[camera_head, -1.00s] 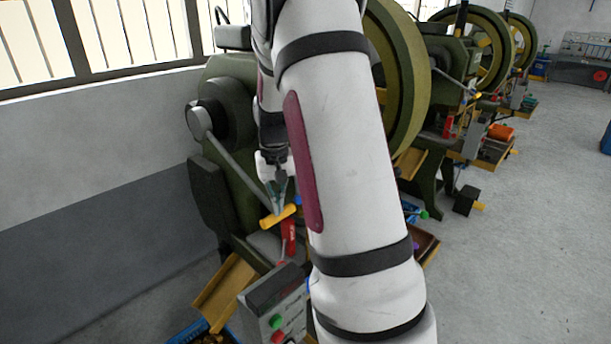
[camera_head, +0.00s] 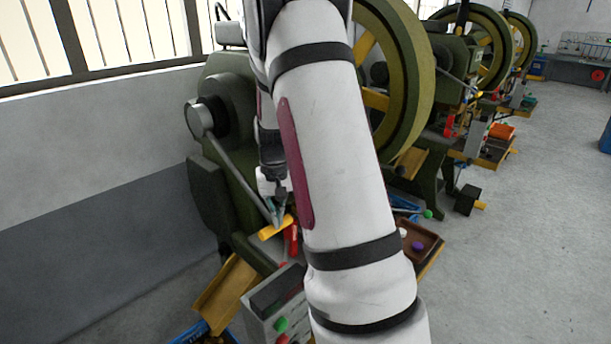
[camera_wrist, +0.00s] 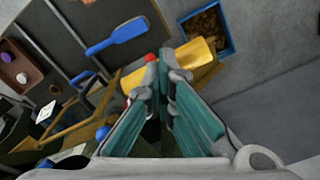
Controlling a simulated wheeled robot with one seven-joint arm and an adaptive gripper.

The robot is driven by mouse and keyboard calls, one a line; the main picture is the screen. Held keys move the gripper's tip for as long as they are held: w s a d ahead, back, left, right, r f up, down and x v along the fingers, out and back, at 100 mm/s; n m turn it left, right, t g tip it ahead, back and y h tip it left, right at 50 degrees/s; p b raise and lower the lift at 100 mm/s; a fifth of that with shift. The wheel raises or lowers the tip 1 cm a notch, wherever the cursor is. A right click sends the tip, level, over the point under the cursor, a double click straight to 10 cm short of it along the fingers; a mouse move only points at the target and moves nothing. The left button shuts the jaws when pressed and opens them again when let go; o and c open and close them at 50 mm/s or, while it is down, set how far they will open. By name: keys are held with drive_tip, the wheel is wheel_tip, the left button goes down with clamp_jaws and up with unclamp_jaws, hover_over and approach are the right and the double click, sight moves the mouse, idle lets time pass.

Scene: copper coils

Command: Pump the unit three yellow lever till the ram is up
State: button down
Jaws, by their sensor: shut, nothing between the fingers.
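The lever is a grey rod (camera_head: 236,172) running down from a round hub on the green press (camera_head: 227,87) at the left. It ends in a yellow grip (camera_head: 270,231), which also shows in the wrist view (camera_wrist: 198,54). My gripper (camera_head: 277,220) is shut and empty, with its fingertips at the yellow grip. In the wrist view its closed teal fingers (camera_wrist: 164,72) overlap the grip's near side; I cannot tell whether they touch it. My arm covers much of the press. The ram cannot be made out, nor any unit number.
A control box (camera_head: 272,312) with green and red buttons stands below the grip. A red part (camera_head: 291,240) is close beside it. A blue bin of scraps (camera_wrist: 229,45) and a brown tray (camera_wrist: 32,72) flank the press. Open floor (camera_head: 530,250) lies right.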

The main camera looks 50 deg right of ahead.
sight(269, 221)
drive_tip(key=shift+a+f, duration=0.1)
drive_tip(key=shift+f, duration=0.25)
drive_tip(key=shift+w, duration=0.1)
drive_tip(key=shift+w+f+b, duration=0.45)
drive_tip(key=shift+w+f, duration=0.1)
drive_tip(key=shift+f, duration=0.25)
drive_tip(key=shift+w+f+b, duration=0.5)
drive_tip(key=shift+w+f, duration=0.05)
drive_tip(key=shift+f, duration=0.3)
drive_tip(key=shift+w+f+b, duration=0.45)
drive_tip(key=shift+w+f, duration=0.1)
drive_tip(key=shift+f, duration=0.25)
drive_tip(key=shift+s, duration=0.1)
